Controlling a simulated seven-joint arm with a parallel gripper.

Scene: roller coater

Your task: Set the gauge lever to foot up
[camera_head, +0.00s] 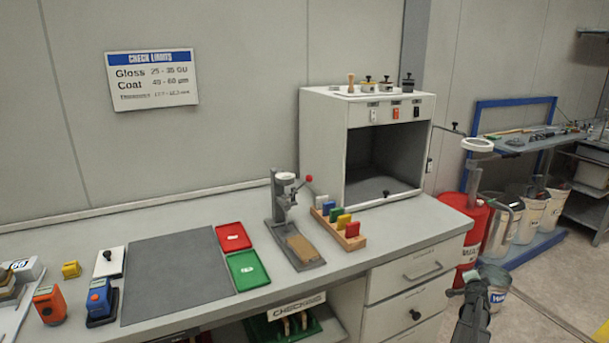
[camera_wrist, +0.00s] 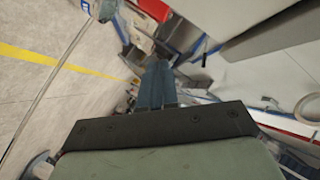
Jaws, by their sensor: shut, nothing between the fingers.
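The gauge (camera_head: 281,200) is a grey bench stand with a round dial, standing on the bench right of the red and green trays. Its lever (camera_head: 304,184) ends in a red knob and slants up to the right of the dial. A tan plate (camera_head: 302,248) lies on the gauge's base. I cannot tell whether the gauge foot touches the plate. My gripper (camera_head: 478,285) is off the bench's right front corner, well right of the gauge. In the wrist view my gripper (camera_wrist: 156,84) is shut and empty; the gauge cannot be made out there.
A wooden rack of coloured blocks (camera_head: 338,227) stands close right of the gauge. A white open-front cabinet (camera_head: 318,140) stands behind it. Red (camera_head: 232,236) and green (camera_head: 246,270) trays lie to its left. A red bin (camera_head: 468,240) stands beyond the bench's right end.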

